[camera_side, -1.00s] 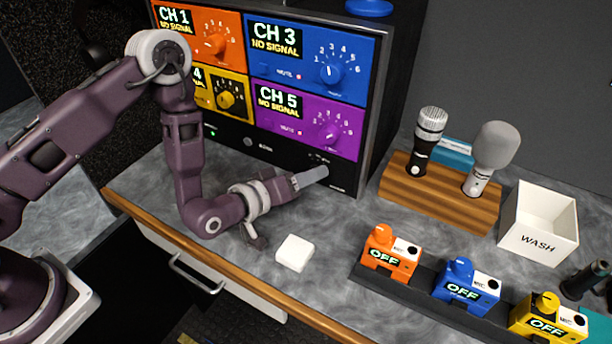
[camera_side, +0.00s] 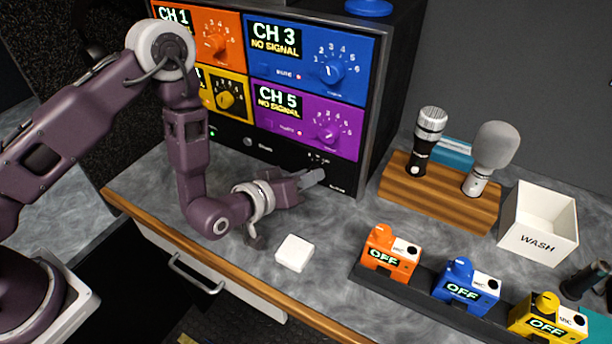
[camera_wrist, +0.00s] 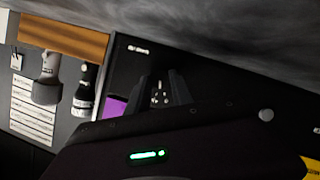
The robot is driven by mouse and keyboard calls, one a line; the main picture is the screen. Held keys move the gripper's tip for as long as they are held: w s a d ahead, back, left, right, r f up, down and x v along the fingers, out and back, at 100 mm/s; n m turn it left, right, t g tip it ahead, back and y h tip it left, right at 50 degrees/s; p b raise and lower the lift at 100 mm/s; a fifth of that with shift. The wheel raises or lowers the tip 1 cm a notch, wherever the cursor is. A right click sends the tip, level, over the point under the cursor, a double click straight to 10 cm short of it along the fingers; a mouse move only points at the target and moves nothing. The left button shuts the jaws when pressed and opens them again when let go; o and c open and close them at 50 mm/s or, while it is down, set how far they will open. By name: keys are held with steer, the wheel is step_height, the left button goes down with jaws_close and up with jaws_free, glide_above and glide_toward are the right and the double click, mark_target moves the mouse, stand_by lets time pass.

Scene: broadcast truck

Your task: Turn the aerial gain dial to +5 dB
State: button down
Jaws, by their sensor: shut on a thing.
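The aerial gain dial sits low on the black lower strip (camera_side: 262,147) of the monitor rack, below the purple CH 5 panel. Small white scale marks (camera_side: 318,158) show just above my fingertips. The dial's knob is hidden by the fingers, and I cannot read its setting. My gripper (camera_side: 314,178) reaches right across the counter to the strip and is shut on the dial. In the wrist view, the dark fingers (camera_wrist: 161,80) stand close together, with small white marks (camera_wrist: 160,97) between them.
Orange, blue, yellow and purple channel panels with larger dials rise above the strip. A white block (camera_side: 294,253) lies on the counter before my gripper. A wooden microphone stand (camera_side: 440,196), WASH box (camera_side: 535,238) and several OFF units are to the right.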

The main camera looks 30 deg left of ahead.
steer(key=shift+d+m+y, duration=0.15)
steer(key=shift+m+y, duration=0.55)
steer(key=shift+m, duration=0.4)
steer(key=c, duration=1.1)
jaws_free()
steer(key=shift+s, duration=0.1)
